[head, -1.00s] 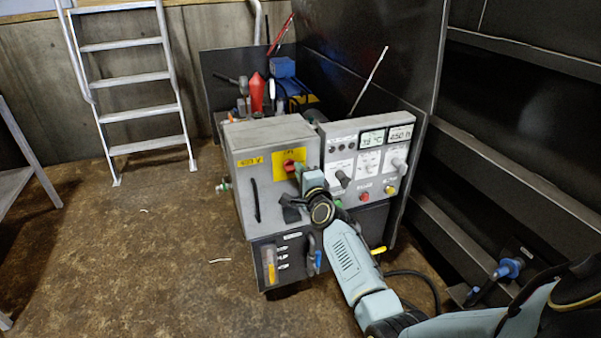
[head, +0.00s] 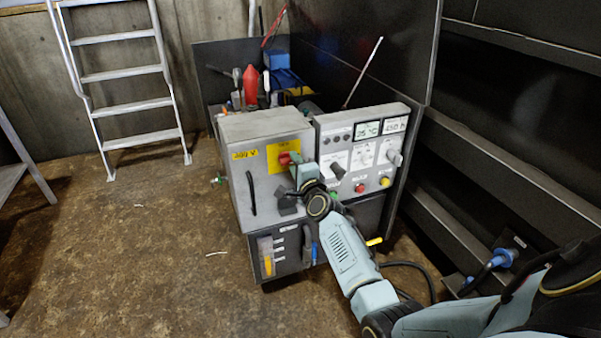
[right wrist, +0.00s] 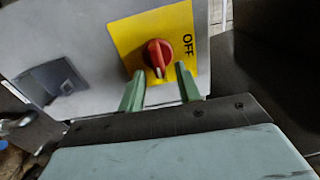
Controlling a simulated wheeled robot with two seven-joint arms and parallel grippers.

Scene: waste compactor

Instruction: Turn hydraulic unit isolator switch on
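The isolator switch (head: 286,159) is a red rotary knob on a yellow plate (head: 273,156) on the front of the grey electrical box. In the right wrist view the red knob (right wrist: 157,54) has a light pointer mark, and the word OFF shows on the yellow plate (right wrist: 130,35). My right gripper (head: 293,166) is close in front of the knob. Contact with the knob cannot be told. My left gripper is not in view.
A control panel (head: 362,150) with displays, knobs and buttons stands right of the grey box (head: 262,200). A black handle (head: 251,194) is on the box front. Dark metal walls (head: 500,130) rise at the right.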

